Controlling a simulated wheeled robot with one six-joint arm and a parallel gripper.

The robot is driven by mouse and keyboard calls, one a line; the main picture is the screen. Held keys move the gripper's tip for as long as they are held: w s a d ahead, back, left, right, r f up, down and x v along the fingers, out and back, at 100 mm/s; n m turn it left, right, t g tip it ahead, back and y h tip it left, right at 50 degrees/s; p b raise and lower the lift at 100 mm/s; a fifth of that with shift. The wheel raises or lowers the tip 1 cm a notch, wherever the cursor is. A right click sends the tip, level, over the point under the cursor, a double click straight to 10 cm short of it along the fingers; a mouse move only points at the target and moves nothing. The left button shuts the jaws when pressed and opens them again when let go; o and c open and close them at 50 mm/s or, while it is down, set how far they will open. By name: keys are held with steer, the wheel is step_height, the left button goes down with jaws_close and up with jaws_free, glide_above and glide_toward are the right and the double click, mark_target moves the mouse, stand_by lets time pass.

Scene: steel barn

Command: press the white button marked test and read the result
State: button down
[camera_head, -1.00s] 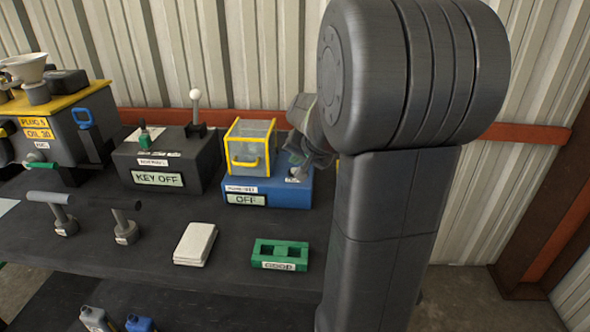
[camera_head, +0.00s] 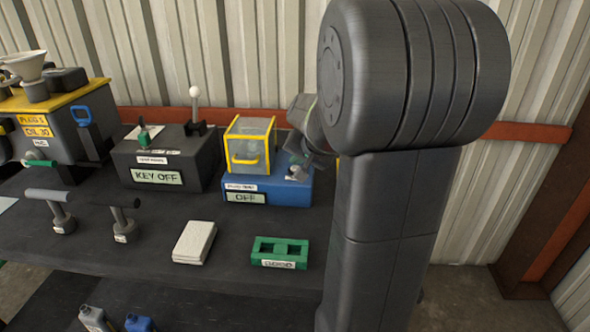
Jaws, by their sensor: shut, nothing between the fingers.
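A blue box (camera_head: 265,197) on the dark table carries a small display (camera_head: 246,198) reading OFF and a clear yellow-framed cover (camera_head: 249,146), which is down. A small pale part (camera_head: 295,172) shows on the box's right top. It may be the white button, but I cannot read a test mark there. My gripper (camera_head: 301,158) is shut and empty, low over that right end, close to the pale part. I cannot tell whether it touches. My own arm hides part of the gripper and the box's right side.
A dark box (camera_head: 167,165) with a KEY OFF display and a white-knobbed lever (camera_head: 195,106) stands to the left. A white pad (camera_head: 194,243) and a green block (camera_head: 279,252) lie in front. Two T-handled tools stand at the front left.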

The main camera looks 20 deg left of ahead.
steer(key=shift+f+b, duration=0.35)
steer(key=shift+f, duration=0.1)
stand_by(0.6)
steer(key=shift+r, duration=0.1)
steer(key=shift+r+p, duration=0.6)
steer(key=shift+r, duration=0.15)
step_height(320, 180, up, 5)
steer(key=p, duration=0.4)
steer(key=shift+f, duration=0.1)
stand_by(0.9)
